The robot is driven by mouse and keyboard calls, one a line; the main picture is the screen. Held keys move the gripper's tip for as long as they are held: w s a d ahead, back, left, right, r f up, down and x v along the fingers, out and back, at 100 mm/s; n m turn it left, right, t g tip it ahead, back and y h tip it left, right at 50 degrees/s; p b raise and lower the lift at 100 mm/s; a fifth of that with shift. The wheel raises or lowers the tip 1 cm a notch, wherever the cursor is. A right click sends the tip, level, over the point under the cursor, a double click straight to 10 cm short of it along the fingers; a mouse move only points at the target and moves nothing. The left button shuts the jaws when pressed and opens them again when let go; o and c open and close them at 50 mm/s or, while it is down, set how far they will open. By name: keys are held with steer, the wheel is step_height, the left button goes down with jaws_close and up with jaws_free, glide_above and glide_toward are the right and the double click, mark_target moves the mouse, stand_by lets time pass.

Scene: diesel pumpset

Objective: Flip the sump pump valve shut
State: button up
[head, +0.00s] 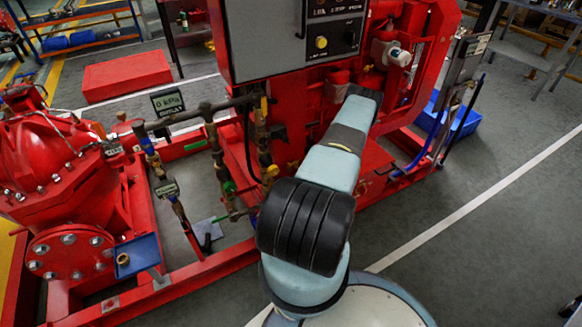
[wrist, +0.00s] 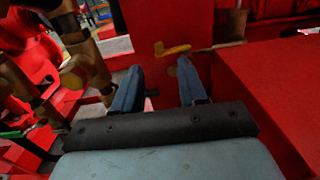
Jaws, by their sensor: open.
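My gripper (wrist: 158,72) is open in the wrist view, its two blue-grey fingers apart with nothing held between them. A yellow valve lever (wrist: 172,48) lies roughly level just beyond the fingertips, in front of a red panel. I cannot tell for sure that it is the sump pump valve, as no label is readable. In the head view, brass pipework (head: 212,135) carries small yellow handles (head: 272,170) and a green handle (head: 229,187). My arm hides part of the area to their right, and my gripper cannot be made out there.
Brass pipes (wrist: 90,70) stand close left of the fingers, and a red block (wrist: 275,95) is close on the right. A grey control panel (head: 290,40) stands above the pipework. A red pump (head: 55,165) is at left. Open floor (head: 500,225) lies at right.

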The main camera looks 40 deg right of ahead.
mark_target(289, 164)
steer(key=x, duration=0.8)
steer(key=shift+w, duration=0.4)
steer(key=shift+c, duration=0.4)
jaws_close()
